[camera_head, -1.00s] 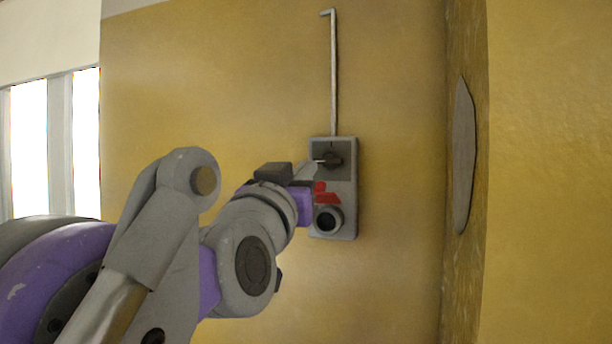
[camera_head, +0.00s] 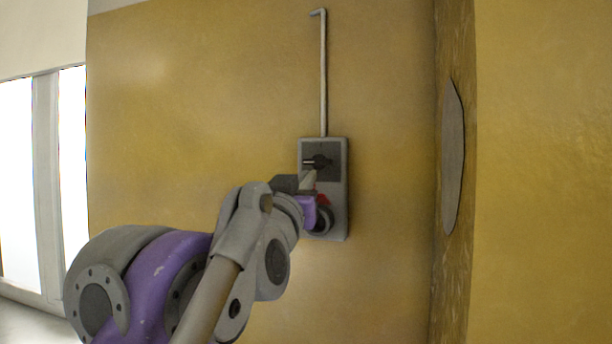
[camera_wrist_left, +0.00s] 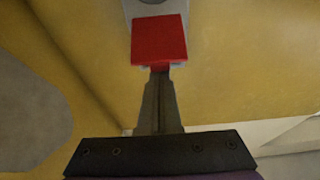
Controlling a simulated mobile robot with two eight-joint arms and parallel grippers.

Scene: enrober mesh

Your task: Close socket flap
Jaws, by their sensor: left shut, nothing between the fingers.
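The grey switch box (camera_head: 338,170) is fixed to the yellow wall, with a dark rotary knob (camera_head: 317,162) above and a round socket (camera_head: 320,220) below. The red socket flap (camera_head: 322,198) shows as a small patch between them, partly hidden by my left gripper (camera_head: 311,181). The dark ring of the socket still shows below the flap. In the left wrist view the flap (camera_wrist_left: 159,40) is a red square beyond the fingertips. My left gripper (camera_wrist_left: 160,70) is shut and empty, its tips at the flap's near edge; contact cannot be told. My right gripper is not in view.
A thin grey conduit (camera_head: 323,75) runs up the wall from the box. A wall edge with a grey oval plate (camera_head: 453,155) stands to the right. Bright window panes (camera_head: 73,150) are at the left. The wall around the box is clear.

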